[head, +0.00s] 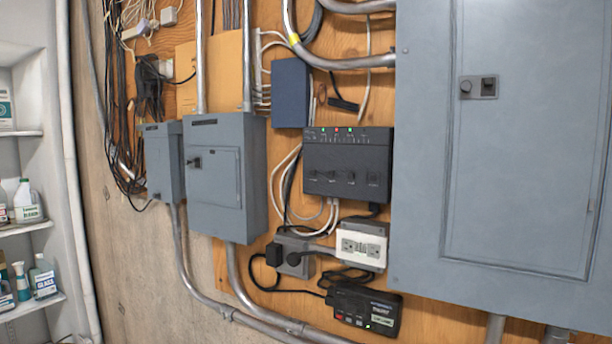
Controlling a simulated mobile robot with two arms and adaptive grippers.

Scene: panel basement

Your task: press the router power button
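A dark grey box (345,153) with small red and green lights along its top edge is mounted on the wooden board, right of centre; it looks like the router. Several small dark knobs or buttons sit along its lower front. Their labels are too small to read, so I cannot tell which is the power button. A smaller black device (364,309) with a pale label and small red marks hangs tilted below it; I cannot tell what it is. Neither of my grippers is in view, and nothing covers the front of the dark grey box.
A large grey electrical panel (425,160) stands close right of the box. Two smaller grey panels (228,215) are on the left. A white outlet box (361,246) and black plugs sit below, with loose cables and metal conduits around. Shelves with bottles (43,278) are at far left.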

